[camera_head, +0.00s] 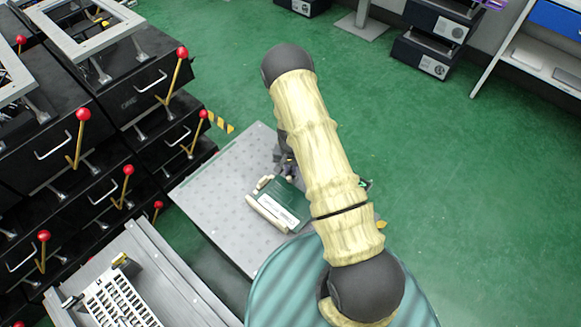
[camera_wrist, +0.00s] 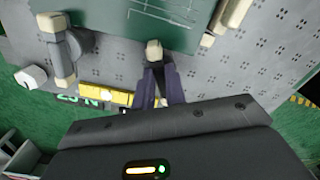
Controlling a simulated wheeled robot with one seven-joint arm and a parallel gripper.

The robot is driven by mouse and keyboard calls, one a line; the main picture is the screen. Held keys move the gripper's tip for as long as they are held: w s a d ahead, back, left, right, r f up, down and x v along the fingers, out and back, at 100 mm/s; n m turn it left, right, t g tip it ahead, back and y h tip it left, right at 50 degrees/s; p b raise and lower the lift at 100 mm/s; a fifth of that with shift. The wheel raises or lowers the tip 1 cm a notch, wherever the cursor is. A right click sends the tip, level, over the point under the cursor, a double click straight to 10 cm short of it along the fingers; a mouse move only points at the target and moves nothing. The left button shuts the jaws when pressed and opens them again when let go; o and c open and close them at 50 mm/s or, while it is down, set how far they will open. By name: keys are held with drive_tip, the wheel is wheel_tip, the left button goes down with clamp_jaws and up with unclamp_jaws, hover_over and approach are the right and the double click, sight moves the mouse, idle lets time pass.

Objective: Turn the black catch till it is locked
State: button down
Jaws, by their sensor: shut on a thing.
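A dark green fixture with a white label (camera_head: 283,202) lies on the grey perforated table in the head view. Its green plate (camera_wrist: 130,22) fills the top of the wrist view. My gripper (camera_wrist: 159,72) points at the plate's near edge, with its dark fingers close together on the catch. A cream block (camera_wrist: 154,50) shows just beyond the fingertips and seems to belong to the catch. The fingers hide most of the catch, so its angle cannot be told. In the head view my gripper (camera_head: 289,165) is at the fixture's far edge, partly behind my arm.
A grey lever with a cream tip (camera_wrist: 62,52) stands left of my gripper. A yellow block (camera_wrist: 105,95) lies close by on the left. A cream bar (camera_wrist: 230,18) runs along the plate's right side. Black drawer units with red-knobbed levers (camera_head: 180,75) stand at left.

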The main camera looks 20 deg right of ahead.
sight(290, 170)
drive_tip(key=m+p, duration=0.1)
drive_tip(key=m, duration=0.4)
drive_tip(key=shift+m, duration=0.3)
drive_tip(key=shift+w, duration=0.1)
drive_tip(key=c, duration=1.4)
unclamp_jaws()
drive_tip(key=shift+c, duration=0.2)
drive_tip(key=shift+r, duration=0.15)
wheel_tip(290, 170, up, 17)
drive_tip(key=p, duration=0.1)
drive_tip(key=shift+p, duration=0.4)
drive_tip(key=shift+r, duration=0.15)
